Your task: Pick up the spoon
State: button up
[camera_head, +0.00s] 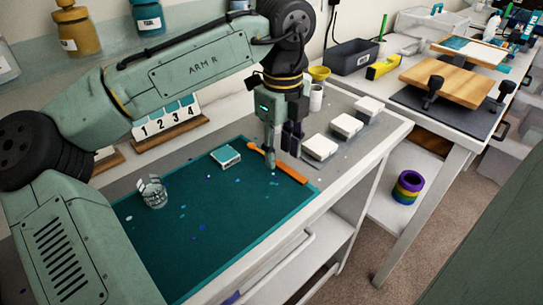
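A long orange utensil, which looks like the spoon (291,174), lies on the teal mat (235,225) near its back right edge. The fingers hide part of the spoon. I cannot tell whether they touch it or how far apart they are.
A clear glass cup (153,193) and a small white-and-teal box (225,157) stand on the mat. White blocks (319,147) line the right side of the table. A numbered stand (165,121) is behind. Coloured tape rolls (408,187) sit on a lower shelf.

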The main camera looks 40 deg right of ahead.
jog(key=shift+f, duration=0.95)
jog(key=shift+f, duration=0.1)
grip_shut()
